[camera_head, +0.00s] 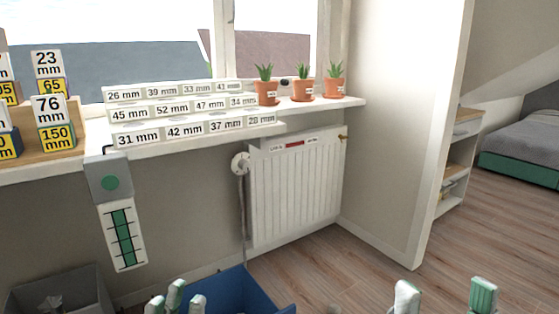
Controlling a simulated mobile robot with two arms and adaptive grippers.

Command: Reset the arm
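My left gripper (177,303) shows only as a few white and green fingertips at the bottom edge, left of centre, in front of the blue bin. The tips stand close together, and the rest is cut off, so I cannot tell how far it is open. My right gripper (445,297) shows at the bottom right as two fingertips, white and green, with a wide gap and only floor behind between them. It is open and empty. Both arms are outside the view.
A blue bin (262,290) and a grey bin (85,284) stand below the windowsill (325,105), which bears labelled blocks (180,108) and potted plants (303,91). A radiator (295,190) is on the wall. The wooden floor (370,270) at right is clear.

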